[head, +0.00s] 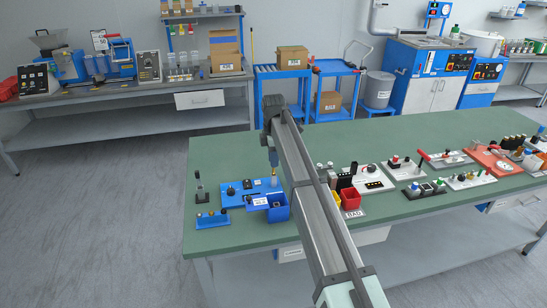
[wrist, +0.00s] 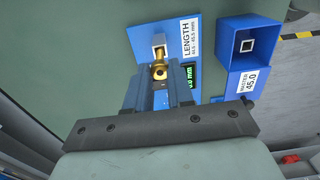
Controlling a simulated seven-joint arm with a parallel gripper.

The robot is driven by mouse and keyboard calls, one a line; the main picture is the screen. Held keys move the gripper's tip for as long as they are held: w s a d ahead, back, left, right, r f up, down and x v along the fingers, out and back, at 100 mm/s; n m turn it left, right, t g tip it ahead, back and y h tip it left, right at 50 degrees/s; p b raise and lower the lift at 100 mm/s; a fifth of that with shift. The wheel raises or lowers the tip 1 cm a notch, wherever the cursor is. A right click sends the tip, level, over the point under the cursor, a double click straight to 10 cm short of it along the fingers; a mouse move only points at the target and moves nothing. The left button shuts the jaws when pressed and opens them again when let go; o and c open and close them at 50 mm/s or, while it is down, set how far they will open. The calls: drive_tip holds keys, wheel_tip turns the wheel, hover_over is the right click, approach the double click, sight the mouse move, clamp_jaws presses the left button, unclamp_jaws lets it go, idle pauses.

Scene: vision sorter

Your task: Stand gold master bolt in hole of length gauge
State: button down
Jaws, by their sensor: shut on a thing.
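The gold master bolt (wrist: 160,57) is between the fingers of my gripper (wrist: 160,84), which is shut on it. In the wrist view the bolt is over the blue length gauge (wrist: 152,22), in line with a pale square hole piece. I cannot tell whether its tip is inside the hole. The gauge has a LENGTH label (wrist: 189,38) and a green display reading 0.0 mm.
A blue box labelled MASTER 45.0 (wrist: 241,84) stands right of the gauge, with a square socket. A red bin (head: 351,199) and several fixtures stand further right on the green table (head: 226,155).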

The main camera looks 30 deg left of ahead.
drive_tip(key=shift+f, duration=1.4)
drive_tip(key=c, duration=0.5)
unclamp_jaws()
drive_tip(key=shift+r, duration=0.15)
idle(0.3)
drive_tip(key=shift+r, duration=3.85)
